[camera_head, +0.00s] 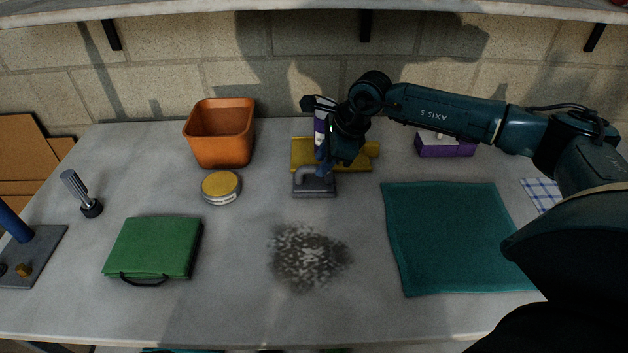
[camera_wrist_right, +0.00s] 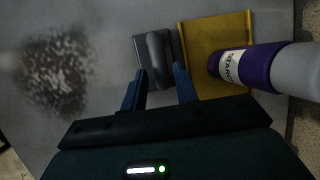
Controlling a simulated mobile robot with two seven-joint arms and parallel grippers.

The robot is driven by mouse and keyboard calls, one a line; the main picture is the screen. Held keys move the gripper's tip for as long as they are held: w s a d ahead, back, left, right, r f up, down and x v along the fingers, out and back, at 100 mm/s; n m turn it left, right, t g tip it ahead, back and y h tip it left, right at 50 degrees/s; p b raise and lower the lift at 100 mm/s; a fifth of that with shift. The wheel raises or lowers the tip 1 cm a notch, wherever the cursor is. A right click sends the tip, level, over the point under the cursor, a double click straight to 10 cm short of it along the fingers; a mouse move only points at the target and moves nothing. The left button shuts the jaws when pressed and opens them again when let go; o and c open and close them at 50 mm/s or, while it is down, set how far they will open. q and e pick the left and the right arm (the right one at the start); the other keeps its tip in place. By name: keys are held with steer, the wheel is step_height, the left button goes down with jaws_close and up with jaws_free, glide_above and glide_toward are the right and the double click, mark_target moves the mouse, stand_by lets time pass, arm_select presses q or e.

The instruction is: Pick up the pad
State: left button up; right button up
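The pad (camera_head: 314,187) is a grey block with a raised grey handle. It lies on the worktop just in front of a yellow dustpan-like piece. In the right wrist view the pad (camera_wrist_right: 146,61) shows ahead of the fingers, its handle (camera_wrist_right: 158,48) lying roughly between their lines. My right gripper (camera_head: 322,166) is above the pad's handle, partly hiding it in the head view. Whether a finger touches the handle, I cannot tell. My left gripper is not in view.
The yellow piece (camera_head: 302,152) and a purple-and-white bottle (camera_wrist_right: 258,66) stand close to the pad. A dark speckled stain (camera_head: 308,258) lies in front. An orange bin (camera_head: 219,135), a round tin (camera_head: 220,188), a green case (camera_head: 153,248) and a teal cloth (camera_head: 455,235) lie around.

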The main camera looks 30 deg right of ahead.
mark_target(314, 177)
steer(key=x, duration=0.4)
steer(key=shift+p, duration=0.3)
steer(key=shift+c, duration=0.5)
jaws_close()
